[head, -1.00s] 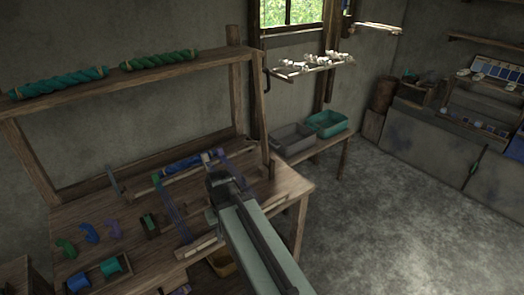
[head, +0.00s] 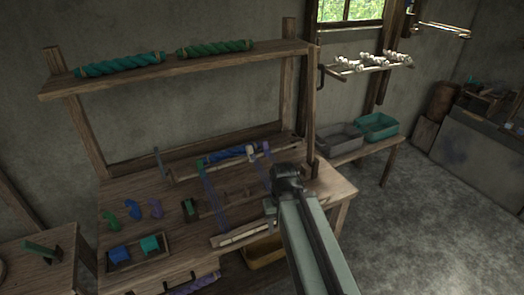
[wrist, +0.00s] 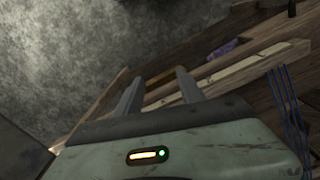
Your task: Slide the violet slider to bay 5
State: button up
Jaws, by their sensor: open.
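The wooden handloom (head: 238,236) lies on the workbench, with a blue roll (head: 226,154) at its back and violet-blue thread bands (head: 213,187) at its sides. I cannot pick out the violet slider or the bay numbers for certain. My gripper (head: 288,178) is over the right side of the loom in the head view, partly covering it. In the wrist view my gripper (wrist: 158,88) has its two fingers apart with nothing between them. Beyond them are the loom's pale front rail (wrist: 232,68), blue threads (wrist: 288,115) and a small violet patch (wrist: 222,48), too unclear to name.
Small green (head: 108,209) and violet-blue (head: 155,208) pieces lie on the bench left of the loom. A tray (head: 137,262) there holds blue and teal blocks. An overhead beam (head: 180,70) carries twisted yarn. Grey (head: 338,138) and teal (head: 377,126) bins stand right. Floor is clear at right.

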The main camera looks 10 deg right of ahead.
aim_at(264, 145)
jog(key=u, duration=2.5)
jog(key=k, duration=0.8)
jog(key=z, duration=0.75)
jog(key=i, duration=1)
jog(key=z, duration=0.1)
